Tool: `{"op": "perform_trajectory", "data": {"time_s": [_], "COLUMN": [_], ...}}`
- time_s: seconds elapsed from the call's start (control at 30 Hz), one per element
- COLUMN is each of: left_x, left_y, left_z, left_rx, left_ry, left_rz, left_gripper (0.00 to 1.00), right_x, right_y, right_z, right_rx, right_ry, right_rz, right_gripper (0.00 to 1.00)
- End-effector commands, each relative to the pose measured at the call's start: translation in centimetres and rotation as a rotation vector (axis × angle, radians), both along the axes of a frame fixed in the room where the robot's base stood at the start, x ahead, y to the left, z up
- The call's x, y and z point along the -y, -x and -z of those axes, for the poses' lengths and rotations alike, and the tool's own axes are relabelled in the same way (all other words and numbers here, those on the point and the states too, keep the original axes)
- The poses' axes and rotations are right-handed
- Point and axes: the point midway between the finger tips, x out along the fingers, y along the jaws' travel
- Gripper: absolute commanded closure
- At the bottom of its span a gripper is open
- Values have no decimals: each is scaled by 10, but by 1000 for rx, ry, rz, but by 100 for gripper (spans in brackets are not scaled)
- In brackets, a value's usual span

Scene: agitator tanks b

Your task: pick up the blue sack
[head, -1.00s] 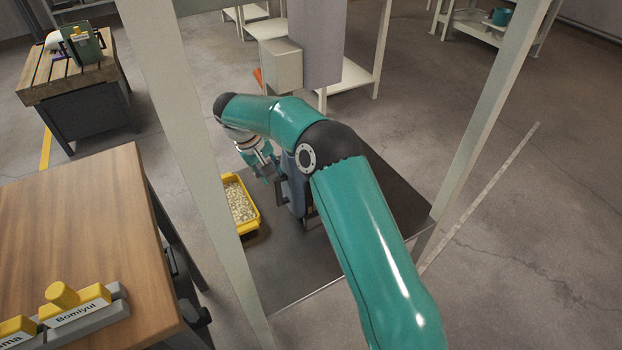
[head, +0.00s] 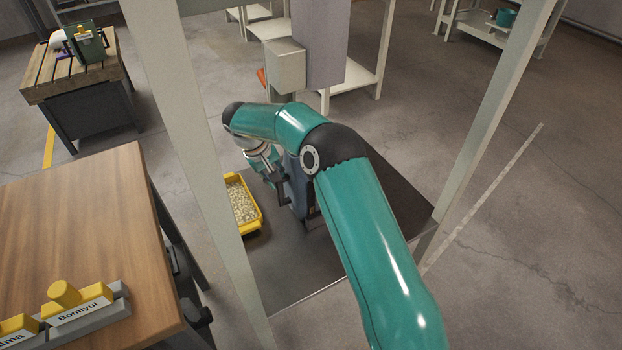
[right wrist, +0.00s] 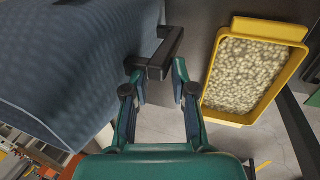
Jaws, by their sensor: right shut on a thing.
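The blue sack (right wrist: 75,65) fills the upper left of the right wrist view, with a black handle (right wrist: 165,50) sticking out of its side. In the head view, the sack (head: 297,188) stands dark blue on the dark tabletop, partly hidden behind my right arm. My right gripper (right wrist: 157,75) is shut on the handle, which lies between its fingertips. In the head view, my right gripper (head: 275,178) is small, at the sack's left side. I cannot tell whether the sack's base touches the table. My left gripper is out of view.
A yellow bin (head: 257,221) of pale pellets stands just left of the sack; its rim (right wrist: 265,28) is close to my right gripper. Pale posts (head: 183,125) frame the dark table (head: 290,270). A wooden table (head: 80,220) with labelled yellow pieces is at left.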

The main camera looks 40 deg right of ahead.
Motion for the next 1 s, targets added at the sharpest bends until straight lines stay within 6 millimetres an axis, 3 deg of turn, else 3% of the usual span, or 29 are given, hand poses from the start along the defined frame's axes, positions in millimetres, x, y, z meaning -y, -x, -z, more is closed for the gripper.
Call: {"op": "perform_trajectory", "data": {"time_s": [0.57, 1.0], "left_x": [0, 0], "left_y": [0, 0], "left_z": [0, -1], "left_rx": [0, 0], "left_ry": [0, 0], "left_rz": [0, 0], "left_gripper": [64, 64], "right_x": [0, 0], "right_y": [-2, -2], "right_z": [-10, -43], "right_rx": [5, 7], "right_ry": [4, 5], "right_rz": [-1, 0], "right_gripper": [100, 100]}}
